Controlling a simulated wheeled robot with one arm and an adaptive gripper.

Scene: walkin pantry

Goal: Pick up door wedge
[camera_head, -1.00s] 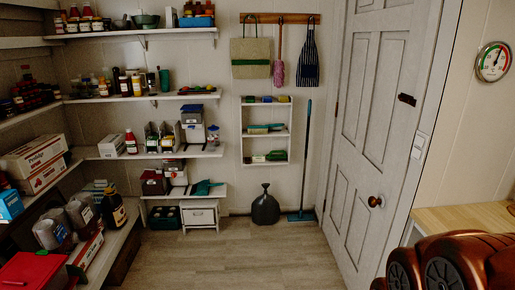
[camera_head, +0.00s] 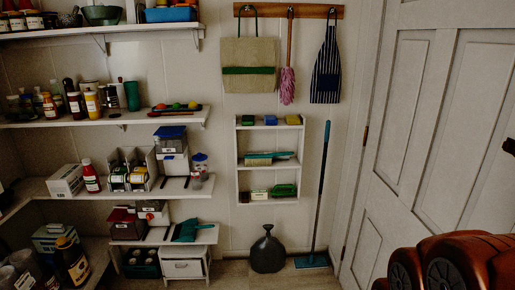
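I cannot make out a door wedge for certain in this view. The small wall shelf (camera_head: 240,160) holds several small items: blue and yellow blocks on top, a brush (camera_head: 268,157) in the middle, and a green item (camera_head: 284,189) beside a pale box at the bottom. They are too small to identify surely. The white door (camera_head: 408,130) on the right appears closed; its lower part is cut off or behind my arm. Copper-coloured links of my arm fill the bottom right corner. My gripper is not in view.
Loaded shelves (camera_head: 110,122) line the left and back walls. A dark rounded jug (camera_head: 267,252) and a blue-handled mop (camera_head: 320,190) stand on the floor at the back. A bag (camera_head: 248,62), a pink duster and a striped apron hang above. A little floor shows at the bottom.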

